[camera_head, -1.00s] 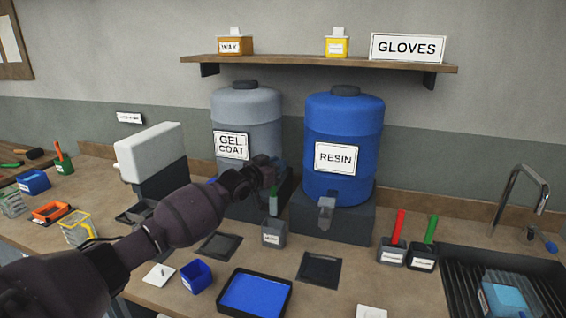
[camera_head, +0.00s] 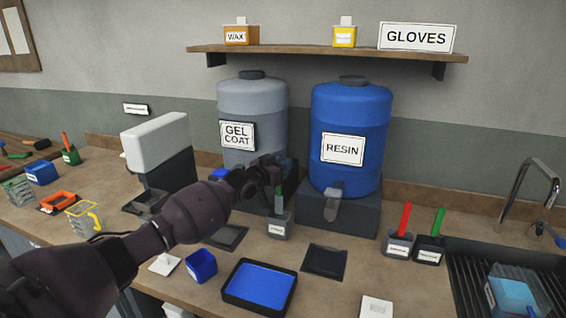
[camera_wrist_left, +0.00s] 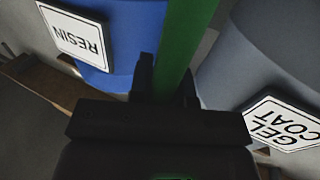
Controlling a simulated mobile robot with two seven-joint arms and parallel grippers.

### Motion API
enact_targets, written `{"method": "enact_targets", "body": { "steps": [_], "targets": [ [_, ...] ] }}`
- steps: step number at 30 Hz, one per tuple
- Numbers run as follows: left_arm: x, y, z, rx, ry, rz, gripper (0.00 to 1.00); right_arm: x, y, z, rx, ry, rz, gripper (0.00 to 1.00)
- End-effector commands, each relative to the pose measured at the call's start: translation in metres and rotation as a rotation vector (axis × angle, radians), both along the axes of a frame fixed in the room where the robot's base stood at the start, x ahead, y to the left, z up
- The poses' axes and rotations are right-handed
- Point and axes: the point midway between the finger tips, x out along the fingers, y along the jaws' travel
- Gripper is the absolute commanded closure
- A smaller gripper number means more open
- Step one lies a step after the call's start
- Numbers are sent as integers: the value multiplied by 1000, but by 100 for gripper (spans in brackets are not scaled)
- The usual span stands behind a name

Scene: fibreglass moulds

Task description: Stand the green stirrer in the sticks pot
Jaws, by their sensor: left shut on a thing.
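My left gripper (camera_head: 272,178) is shut on the green stirrer (camera_head: 279,191), which hangs upright below the fingers. The stirrer also shows large between the fingers in the left wrist view (camera_wrist_left: 183,45). A small grey pot with a white label (camera_head: 279,229) stands on the bench just under it, in front of the tanks; its label is too small to read surely. The stirrer's pale lower end is at the pot's mouth; I cannot tell whether it is inside the rim. My right gripper is not in view.
The gel coat tank (camera_head: 252,104) and resin tank (camera_head: 349,115) stand close behind. A blue-filled tray (camera_head: 228,299), a blue cup (camera_head: 201,266) and a dark mat (camera_head: 325,262) lie in front. Two dark pots (camera_head: 397,246) (camera_head: 429,250) with red and green handles stand right, beside the sink.

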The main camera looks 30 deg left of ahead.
Motion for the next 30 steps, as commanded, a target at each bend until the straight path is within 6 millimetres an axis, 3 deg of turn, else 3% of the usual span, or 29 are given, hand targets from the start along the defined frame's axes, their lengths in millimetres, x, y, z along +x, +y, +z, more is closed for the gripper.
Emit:
{"method": "enact_targets", "body": {
  "steps": [30],
  "targets": [
    [0, 0, -66, 0, 0, 0, 100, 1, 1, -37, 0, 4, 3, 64]
  ]
}}
